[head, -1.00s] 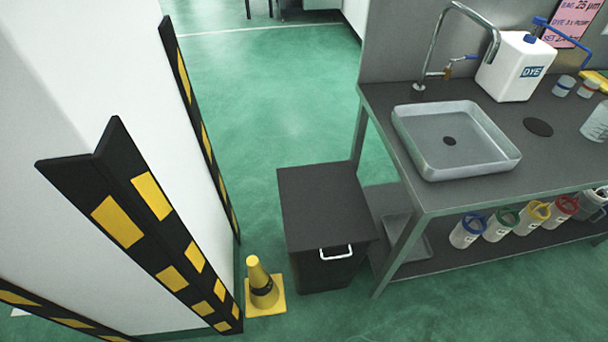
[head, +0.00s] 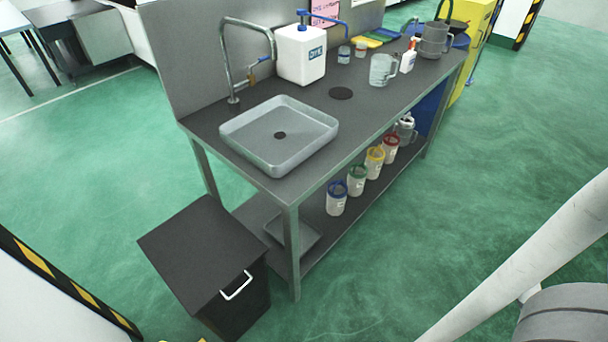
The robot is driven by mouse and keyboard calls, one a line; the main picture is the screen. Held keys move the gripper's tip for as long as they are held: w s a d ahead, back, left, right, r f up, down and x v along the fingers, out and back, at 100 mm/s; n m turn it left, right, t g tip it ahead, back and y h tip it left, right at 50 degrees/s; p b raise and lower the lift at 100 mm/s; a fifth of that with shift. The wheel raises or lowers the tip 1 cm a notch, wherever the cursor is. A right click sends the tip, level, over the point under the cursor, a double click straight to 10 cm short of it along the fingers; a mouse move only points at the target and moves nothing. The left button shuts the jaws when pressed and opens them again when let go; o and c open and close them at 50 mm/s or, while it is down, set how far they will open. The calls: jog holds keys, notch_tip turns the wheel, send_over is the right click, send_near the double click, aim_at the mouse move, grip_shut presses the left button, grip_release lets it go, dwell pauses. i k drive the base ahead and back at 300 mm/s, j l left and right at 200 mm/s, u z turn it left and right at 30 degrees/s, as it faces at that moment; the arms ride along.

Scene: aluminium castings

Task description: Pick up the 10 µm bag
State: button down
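Several pale filter bags with coloured rims stand in a row on the lower shelf of the steel bench. From near to far they are a blue-rimmed bag (head: 336,203), a green-rimmed bag (head: 356,184), a yellow-rimmed bag (head: 374,165) and a red-rimmed bag (head: 390,152). Their labels are too small to read, so I cannot tell which is 10 µm. My gripper is not in view.
The bench (head: 285,180) carries a basin (head: 310,150), a white dye container (head: 300,60) and a clear jug (head: 382,72). A black bin (head: 200,250) stands at its near left end. Green floor (head: 480,190) is clear to the right.

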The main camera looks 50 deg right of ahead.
aim_at(337, 190)
jog(key=i+l+z, duration=0.15)
jog(key=i+l, duration=0.15)
jog(key=l, duration=0.3)
jog(key=i+l+z, duration=0.15)
jog(key=i+l, duration=0.15)
jog(key=l, duration=0.25)
jog(key=i+l+z, duration=0.15)
jog(key=i+l, duration=0.15)
jog(key=l, duration=0.2)
jog(key=i+l+z, duration=0.15)
jog(key=i+l, duration=0.2)
jog(key=l, duration=0.15)
